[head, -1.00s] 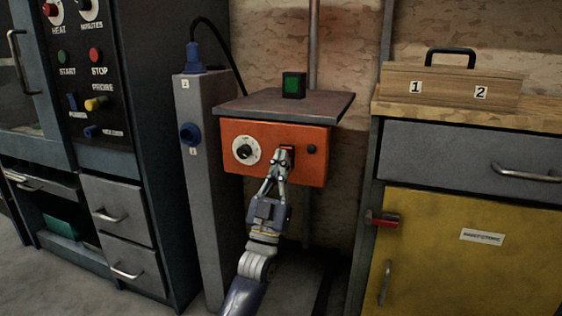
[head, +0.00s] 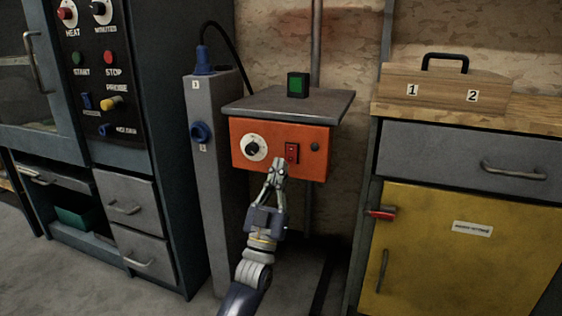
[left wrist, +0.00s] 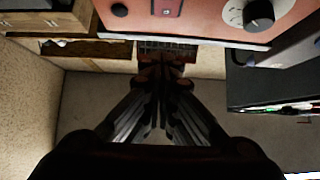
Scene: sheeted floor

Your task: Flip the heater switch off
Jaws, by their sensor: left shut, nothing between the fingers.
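The heater is an orange box (head: 270,168) under a grey top plate, with a white-ringed dial (head: 254,147) on its left. Its red rocker switch (head: 292,152) is in full view right of the dial. My left gripper (head: 278,162) is shut and empty, just below and left of the switch in the head view. In the left wrist view the shut fingers (left wrist: 160,62) appear below the orange panel, which shows upside down with the switch (left wrist: 166,7) and dial (left wrist: 258,13). Whether the fingertips touch the panel is unclear. My right gripper is not in view.
A grey post (head: 214,185) with blue plugs stands left of the heater. A green-faced block (head: 298,85) sits on the plate. A dark oven cabinet (head: 110,170) is at left. A yellow-doored cabinet (head: 440,255) with a wooden box (head: 440,88) on top is at right.

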